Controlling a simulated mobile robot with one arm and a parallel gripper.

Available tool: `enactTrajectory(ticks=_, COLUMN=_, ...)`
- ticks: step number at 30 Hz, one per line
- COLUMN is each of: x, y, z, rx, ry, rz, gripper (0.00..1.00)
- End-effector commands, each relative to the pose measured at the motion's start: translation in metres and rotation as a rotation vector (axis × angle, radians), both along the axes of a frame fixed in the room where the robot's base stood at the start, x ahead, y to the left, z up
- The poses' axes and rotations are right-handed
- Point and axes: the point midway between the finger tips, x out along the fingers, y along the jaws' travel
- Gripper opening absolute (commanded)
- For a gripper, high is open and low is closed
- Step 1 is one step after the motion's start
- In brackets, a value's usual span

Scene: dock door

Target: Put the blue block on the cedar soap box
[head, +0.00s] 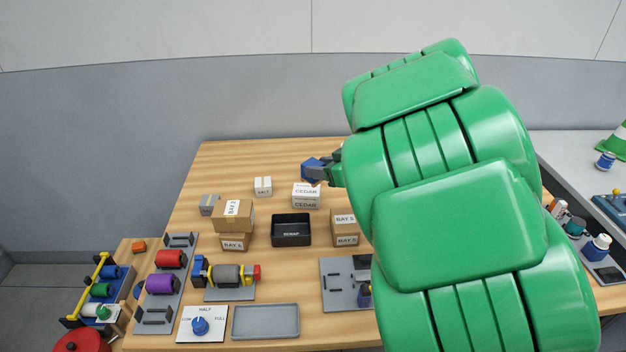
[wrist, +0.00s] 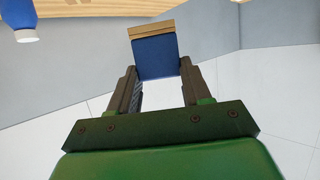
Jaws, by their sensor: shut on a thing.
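The blue block (head: 312,169) is between the fingertips of my gripper (head: 328,173), behind and slightly right of the cedar soap box in the head view. In the wrist view the block (wrist: 156,58) sits between both fingers (wrist: 157,85), with a tan strip along its far edge. The cedar soap box (head: 306,196) is white, labelled CEDAR on its top and front, and stands on the wooden table. Its top is bare. The block is apart from it; its height above the table is hard to tell. My green arm hides the table's right side.
A white SALT box (head: 263,187) stands left of the cedar box. The table (head: 250,155) is clear behind the SALT box.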

Motion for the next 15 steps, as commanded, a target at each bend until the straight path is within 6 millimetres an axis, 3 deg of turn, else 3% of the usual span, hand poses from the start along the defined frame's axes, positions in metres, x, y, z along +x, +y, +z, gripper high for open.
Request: enactTrajectory(ticks=15, x=0.057, y=0.009, z=-0.031, rx=0.003, ry=0.002, rz=0.003, gripper=0.17)
